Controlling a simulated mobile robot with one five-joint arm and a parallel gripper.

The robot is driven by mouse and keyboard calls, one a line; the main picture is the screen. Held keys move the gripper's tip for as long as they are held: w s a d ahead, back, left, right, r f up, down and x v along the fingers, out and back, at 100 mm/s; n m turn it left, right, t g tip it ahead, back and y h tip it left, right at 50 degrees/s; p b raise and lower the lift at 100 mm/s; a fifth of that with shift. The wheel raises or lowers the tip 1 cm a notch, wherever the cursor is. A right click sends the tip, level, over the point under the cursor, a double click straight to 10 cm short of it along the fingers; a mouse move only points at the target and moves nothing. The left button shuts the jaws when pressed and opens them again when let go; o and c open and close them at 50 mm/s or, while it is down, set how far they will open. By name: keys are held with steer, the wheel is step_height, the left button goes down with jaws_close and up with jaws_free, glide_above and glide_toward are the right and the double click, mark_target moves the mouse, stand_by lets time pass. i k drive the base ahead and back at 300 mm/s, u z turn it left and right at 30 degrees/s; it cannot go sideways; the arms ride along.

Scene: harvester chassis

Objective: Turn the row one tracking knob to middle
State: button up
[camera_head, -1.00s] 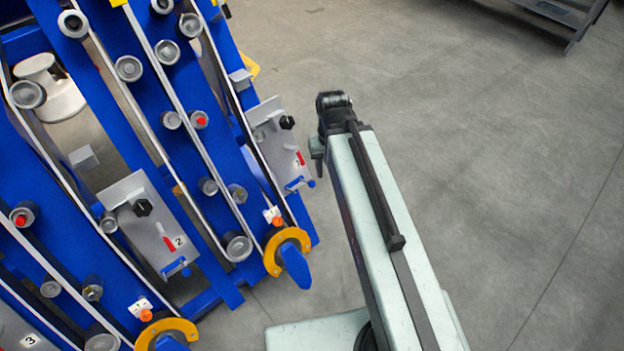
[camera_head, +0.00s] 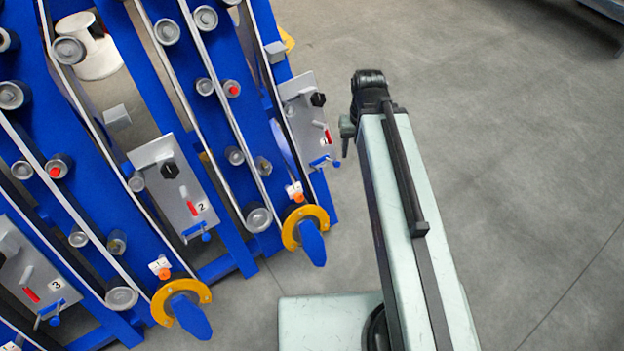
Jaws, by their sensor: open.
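A grey panel (camera_head: 303,122) stands at the right end of the blue machine, in the row closest to my arm. A small black knob (camera_head: 318,99) sits on its upper part, with a red lever (camera_head: 327,135) and a blue handle (camera_head: 319,162) below. The panel's number is too small to read; the panels to its left are marked 2 and 3. Which way the knob points cannot be made out. My gripper (camera_head: 346,135) hangs at the end of my arm, just right of this panel in the picture. It is open, small and partly hidden, and apart from the knob.
Panel 2 (camera_head: 182,187) with its own black knob and panel 3 (camera_head: 20,262) stand to the left. Yellow rings with blue tips (camera_head: 312,244) stick out at the machine's front. Grey floor (camera_head: 520,160) to the right is clear.

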mark_target(298, 197)
steer(key=u, duration=4.25)
steer(key=k, duration=2.05)
steer(key=u, duration=0.2)
